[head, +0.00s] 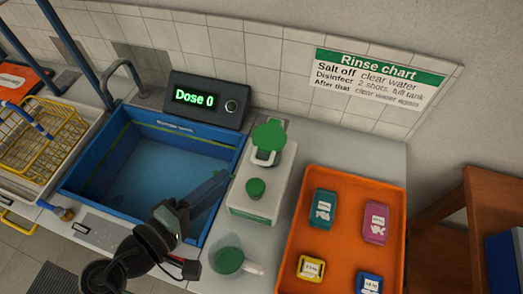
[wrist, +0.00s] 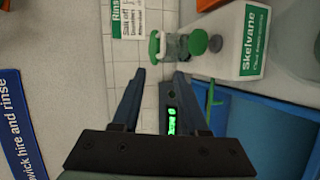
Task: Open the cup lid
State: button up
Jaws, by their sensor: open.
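A white and green container (head: 262,205) stands on the counter just right of the blue basin. Its label reads Skelvane in the wrist view (wrist: 256,38). A clear cup (wrist: 175,46) stands up from it, with a green lid (head: 268,136) at its top. The lid also shows in the wrist view (wrist: 154,47), seen nearly edge-on and apparently down on the cup. A green round cap (head: 256,188) sits nearer on the container. My gripper (head: 215,184) is open and empty over the basin's right side, left of the container and apart from the lid. Its fingers show in the wrist view (wrist: 159,74).
A blue basin (head: 165,165) holds water. A display reading Dose 0 (head: 207,102) stands behind it. A round green-topped vessel with a pale handle (head: 229,260) is at the front. An orange tray (head: 343,248) with several small packs lies to the right.

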aim_at(262, 163)
jog(key=shift+n+h, duration=0.3)
jog(key=shift+h, duration=0.1)
jog(key=x, duration=0.4)
jog(key=p+x, duration=0.1)
jog(key=x, duration=0.3)
jog(key=s+d+f+p+x, duration=0.1)
jog(key=x, duration=0.3)
jog(key=shift+s, duration=0.1)
jog(key=c, duration=0.6)
grip_shut()
